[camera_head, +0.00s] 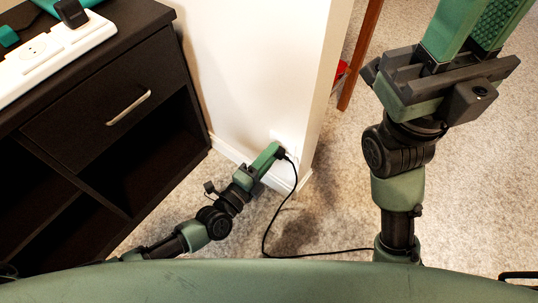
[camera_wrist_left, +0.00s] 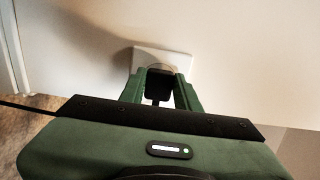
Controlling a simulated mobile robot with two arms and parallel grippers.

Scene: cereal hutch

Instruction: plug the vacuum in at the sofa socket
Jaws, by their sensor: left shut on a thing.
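My left gripper (camera_head: 272,156) is low at the white wall and shut on the black plug (camera_head: 281,153). A black cord (camera_head: 266,232) loops from the plug down to the floor and runs right. In the left wrist view the plug (camera_wrist_left: 160,84) sits between the green fingers (camera_wrist_left: 160,92), directly in front of the white socket plate (camera_wrist_left: 176,58). I cannot tell whether its prongs are in the socket. The vacuum's body is not recognisable in view. My right gripper (camera_head: 476,30) is raised at the upper right, its fingertips cut off by the frame.
A black cabinet (camera_head: 95,110) with a drawer and open shelves stands left of the wall. A white power strip (camera_head: 50,52) with a black adapter (camera_head: 71,12) lies on top. A wooden leg (camera_head: 362,55) and a red thing (camera_head: 341,69) are behind the wall's corner. Carpet (camera_head: 335,205) is open at right.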

